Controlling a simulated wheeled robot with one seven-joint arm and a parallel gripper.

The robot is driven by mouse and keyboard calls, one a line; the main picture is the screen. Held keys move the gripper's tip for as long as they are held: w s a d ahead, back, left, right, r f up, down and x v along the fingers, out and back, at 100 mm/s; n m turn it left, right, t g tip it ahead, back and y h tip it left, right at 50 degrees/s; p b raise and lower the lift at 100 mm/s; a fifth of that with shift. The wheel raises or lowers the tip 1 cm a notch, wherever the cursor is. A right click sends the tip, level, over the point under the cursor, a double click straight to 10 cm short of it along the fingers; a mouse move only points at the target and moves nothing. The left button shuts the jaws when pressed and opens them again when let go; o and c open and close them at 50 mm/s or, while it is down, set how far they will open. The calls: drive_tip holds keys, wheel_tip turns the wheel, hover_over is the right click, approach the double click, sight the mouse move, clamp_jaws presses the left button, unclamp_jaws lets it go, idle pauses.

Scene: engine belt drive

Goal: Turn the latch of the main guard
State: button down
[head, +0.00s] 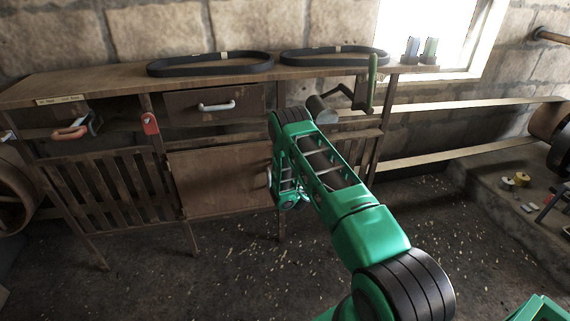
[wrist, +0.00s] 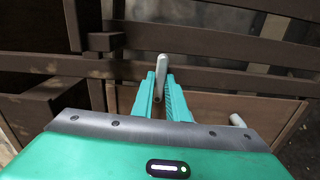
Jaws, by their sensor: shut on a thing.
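My gripper (wrist: 161,76) shows in the wrist view, its two green fingers shut on a pale grey rod-like handle, which looks like the latch (wrist: 162,62). The handle stands out between the fingertips, in front of dark brown wooden bars. In the head view my green arm reaches down to the front of the wooden bench, and the fingertips and the held handle are hidden behind it. A brown panel (head: 215,184), perhaps the main guard, fills the lower bench front beside the arm. I cannot tell how far the latch is turned.
A second pale knob (wrist: 238,120) is right of the fingers in the wrist view. Two black belts (head: 210,64) lie on the bench top (head: 110,78). A drawer (head: 190,104) and a green-handled crank (head: 372,82) are above. The floor (head: 200,280) in front is clear apart from scattered chips.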

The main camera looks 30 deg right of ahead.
drive_tip(key=shift+a+f, duration=0.15)
idle(0.4)
drive_tip(key=c, duration=1.8)
unclamp_jaws()
drive_tip(key=shift+c, duration=0.2)
drive_tip(key=shift+o, duration=0.5)
drive_tip(key=shift+s, duration=0.15)
drive_tip(key=v, duration=1)
drive_tip(key=shift+s, duration=0.15)
